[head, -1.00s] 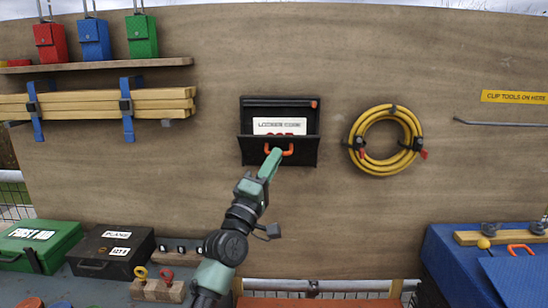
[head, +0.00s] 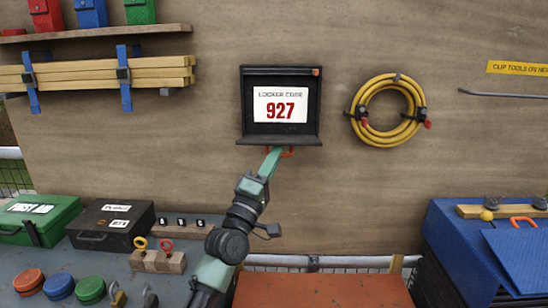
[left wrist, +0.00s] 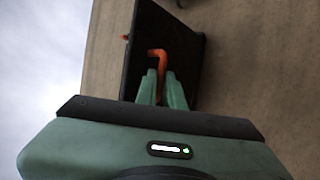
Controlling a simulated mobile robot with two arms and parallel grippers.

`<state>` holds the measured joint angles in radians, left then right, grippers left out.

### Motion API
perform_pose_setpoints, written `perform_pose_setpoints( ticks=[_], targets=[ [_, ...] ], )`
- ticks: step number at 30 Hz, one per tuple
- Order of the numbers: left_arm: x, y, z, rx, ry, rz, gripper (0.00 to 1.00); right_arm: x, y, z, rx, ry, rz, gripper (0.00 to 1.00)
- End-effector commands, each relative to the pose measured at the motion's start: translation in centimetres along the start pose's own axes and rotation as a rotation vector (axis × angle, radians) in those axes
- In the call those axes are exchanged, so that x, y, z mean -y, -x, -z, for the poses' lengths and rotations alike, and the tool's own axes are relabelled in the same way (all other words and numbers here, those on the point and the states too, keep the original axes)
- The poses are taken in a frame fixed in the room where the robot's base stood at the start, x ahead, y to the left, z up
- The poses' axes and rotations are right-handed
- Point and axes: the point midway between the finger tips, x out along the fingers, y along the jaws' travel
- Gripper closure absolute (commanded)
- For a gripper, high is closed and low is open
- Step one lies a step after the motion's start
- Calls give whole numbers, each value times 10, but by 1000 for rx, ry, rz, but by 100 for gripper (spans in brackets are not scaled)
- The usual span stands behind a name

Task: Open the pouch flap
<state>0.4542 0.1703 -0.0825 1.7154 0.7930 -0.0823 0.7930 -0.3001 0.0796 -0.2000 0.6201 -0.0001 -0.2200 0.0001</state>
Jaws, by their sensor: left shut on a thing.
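The black pouch (head: 245,103) is fixed to the wooden wall. Its flap (head: 262,141) is folded down to about level, jutting out at the pouch's bottom edge. A white card inside reads "LOCKER CODE 927" (head: 284,104). An orange handle (head: 288,152) hangs under the flap and shows as an orange hook in the left wrist view (left wrist: 157,55). My left gripper (head: 272,157) is at the handle, its green fingers (left wrist: 161,86) shut on it. My right gripper is in neither view.
A coiled yellow hose (head: 361,120) hangs right of the pouch. Strapped timber (head: 90,75) is on the wall at left. A first aid box (head: 42,219), a dark case (head: 112,222) and coloured lids stand below left. A blue-covered bench (head: 450,235) is at right.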

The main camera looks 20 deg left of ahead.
Motion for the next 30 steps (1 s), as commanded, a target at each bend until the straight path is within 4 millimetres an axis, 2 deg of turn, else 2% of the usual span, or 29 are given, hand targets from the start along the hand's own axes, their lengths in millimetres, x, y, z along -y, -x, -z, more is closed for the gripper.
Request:
perform_pose_setpoints(
  ticks=[1, 9, 10, 12, 30],
  targets=[
    [5, 0, 3, -2, -6, 10, 100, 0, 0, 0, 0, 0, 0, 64],
    [4, 0, 3, -3, -6, 9, 100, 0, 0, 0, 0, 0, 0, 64],
    [4, 0, 3, -3, -6, 10, 83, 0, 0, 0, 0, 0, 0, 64],
    [4, 0, 3, -3, -6, 9, 69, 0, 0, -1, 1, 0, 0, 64],
    [1, -1, 2, -3, -3, 3, 69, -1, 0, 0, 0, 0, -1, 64]
  ],
)
